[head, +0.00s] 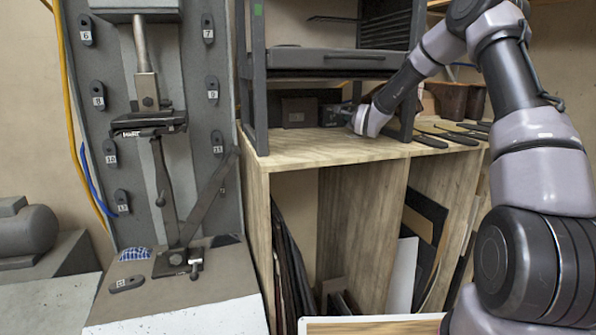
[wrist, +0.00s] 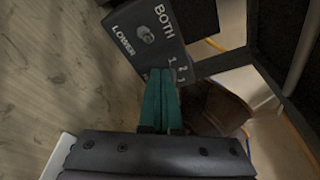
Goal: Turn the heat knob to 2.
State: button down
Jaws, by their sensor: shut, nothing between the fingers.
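A dark control box (wrist: 165,32) shows in the wrist view, with white labels BOTH and LOWER around a small grey selector knob (wrist: 145,34). Near its lower edge are white numerals, among them 1 and 2. My gripper (wrist: 162,73) has its two teal fingers together and empty, with the tips at this numbered part. The fingers cover part of the scale, and I cannot make out the heat knob or its setting. Whether the tips touch the box is unclear. In the head view the control box (head: 333,114) sits on the wooden bench, with my gripper at its right side.
The wooden bench top (head: 330,150) is clear in front of the box. A dark metal rack (head: 335,60) stands over it, with a post close to my wrist. Dark flat tools (head: 455,133) and a brown leather piece (head: 447,98) lie to the right.

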jog(key=shift+w+a, duration=0.15)
jog(key=shift+w, duration=0.35)
jog(key=shift+w+a, duration=0.15)
jog(key=shift+w, duration=0.35)
jog(key=shift+w+d, duration=0.1)
jog(key=shift+d, duration=0.3)
jog(key=shift+d+r, duration=0.15)
jog(key=shift+r, duration=0.25)
jog(key=shift+d+r, duration=0.15)
jog(key=shift+r, duration=0.15)
jog(key=shift+a+r, duration=0.15)
jog(key=shift+a, duration=0.15)
jog(key=shift+s+d, duration=0.25)
jog(key=shift+s, duration=0.7)
jog(key=shift+s+d, duration=0.3)
jog(key=shift+s, duration=0.7)
jog(key=shift+s+d, duration=0.25)
jog(key=shift+s, duration=0.7)
